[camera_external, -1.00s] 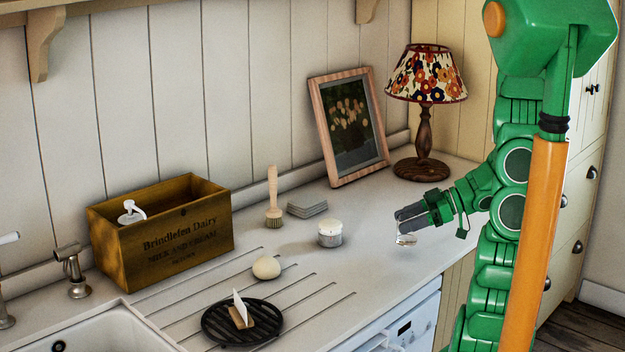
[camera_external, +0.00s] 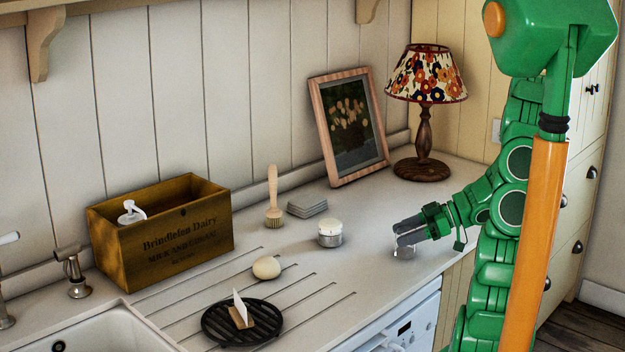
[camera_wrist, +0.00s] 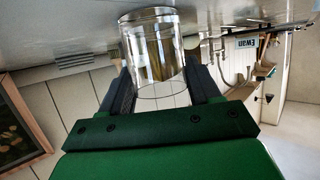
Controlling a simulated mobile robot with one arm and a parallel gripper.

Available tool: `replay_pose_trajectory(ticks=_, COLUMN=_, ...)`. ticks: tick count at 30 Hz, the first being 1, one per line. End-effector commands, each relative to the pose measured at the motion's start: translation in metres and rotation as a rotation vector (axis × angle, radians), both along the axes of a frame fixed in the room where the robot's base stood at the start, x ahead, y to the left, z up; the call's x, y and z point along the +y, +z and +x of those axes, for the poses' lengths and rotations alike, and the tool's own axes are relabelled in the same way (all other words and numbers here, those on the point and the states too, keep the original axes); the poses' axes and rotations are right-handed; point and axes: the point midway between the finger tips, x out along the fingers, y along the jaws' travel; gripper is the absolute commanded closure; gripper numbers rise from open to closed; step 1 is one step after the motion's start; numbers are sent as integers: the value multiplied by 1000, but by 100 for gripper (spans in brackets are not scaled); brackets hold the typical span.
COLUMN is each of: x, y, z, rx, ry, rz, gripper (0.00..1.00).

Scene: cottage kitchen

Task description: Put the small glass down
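The small glass (camera_external: 404,252) is clear and stands upright between the fingers of my gripper (camera_external: 408,233), low over the counter near its front edge. In the wrist view the small glass (camera_wrist: 153,50) fills the space between the two dark fingers of my gripper (camera_wrist: 158,85), one on each side. My gripper appears shut on it. The worktop (camera_wrist: 75,22) is at the top of that view, close to the far end of the glass. I cannot tell whether the glass touches the worktop.
A white-topped metal tin (camera_external: 330,234) stands to the left of my gripper. Grey stacked tiles (camera_external: 307,208), a brush (camera_external: 273,200), a picture frame (camera_external: 349,128) and a lamp (camera_external: 424,120) stand behind. An egg (camera_external: 266,268), a black trivet (camera_external: 222,338) and a wooden crate (camera_external: 185,250) are farther left.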

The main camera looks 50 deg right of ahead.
Motion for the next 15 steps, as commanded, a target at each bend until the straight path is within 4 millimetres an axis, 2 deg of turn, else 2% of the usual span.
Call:
replay_pose_trajectory(ticks=1, x=0, y=0, z=0, rx=0, ry=0, rz=0, gripper=30)
replay_pose_trajectory(ticks=4, x=0, y=0, z=0, rx=0, ry=0, rz=0, gripper=14)
replay_pose_trajectory(ticks=15, x=0, y=2, z=0, rx=-1, ry=0, rz=-1, gripper=13)
